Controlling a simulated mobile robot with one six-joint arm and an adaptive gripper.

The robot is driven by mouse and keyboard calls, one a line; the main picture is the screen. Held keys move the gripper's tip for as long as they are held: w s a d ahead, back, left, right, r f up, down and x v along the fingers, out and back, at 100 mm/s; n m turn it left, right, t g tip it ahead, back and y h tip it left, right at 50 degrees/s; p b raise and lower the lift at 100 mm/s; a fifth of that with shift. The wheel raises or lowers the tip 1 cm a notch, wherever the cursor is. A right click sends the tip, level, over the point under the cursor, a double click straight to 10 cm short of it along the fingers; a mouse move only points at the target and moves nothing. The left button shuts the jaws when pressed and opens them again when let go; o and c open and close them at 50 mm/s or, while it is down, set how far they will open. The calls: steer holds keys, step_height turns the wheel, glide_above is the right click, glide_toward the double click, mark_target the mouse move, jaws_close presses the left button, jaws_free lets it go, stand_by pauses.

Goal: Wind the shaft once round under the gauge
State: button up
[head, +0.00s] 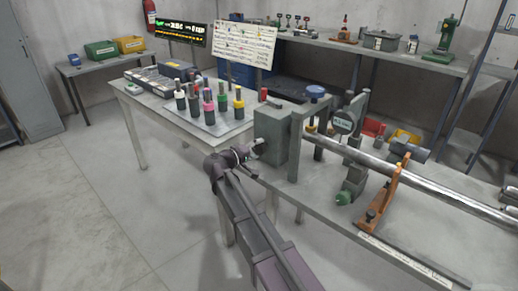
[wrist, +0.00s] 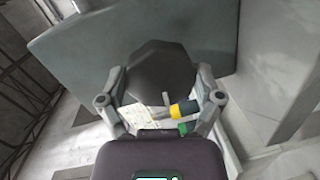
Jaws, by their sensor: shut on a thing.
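The long steel shaft (head: 350,153) runs from the grey-green headstock box (head: 280,135) to the right along the bench. The gauge (head: 343,121) is a round dial on a green stand beside the shaft; its reading is too small to make out. My gripper (head: 256,149) is at the left face of the headstock. In the wrist view my gripper (wrist: 162,88) has its two fingers on either side of a dark, many-sided knob (wrist: 160,66) and is shut on it. The knob is largely hidden by the gripper in the head view. The headstock (wrist: 80,50) fills the background there.
An orange bracket (head: 384,195) stands at the shaft's near side. A white table (head: 188,124) with several coloured-banded bottles is left of the headstock. A lit display (head: 181,32) and a printed board (head: 245,45) stand behind. The floor at left is clear.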

steer(key=shift+s, duration=0.1)
stand_by(0.3)
steer(key=o, duration=0.8)
steer(key=shift+o, duration=0.5)
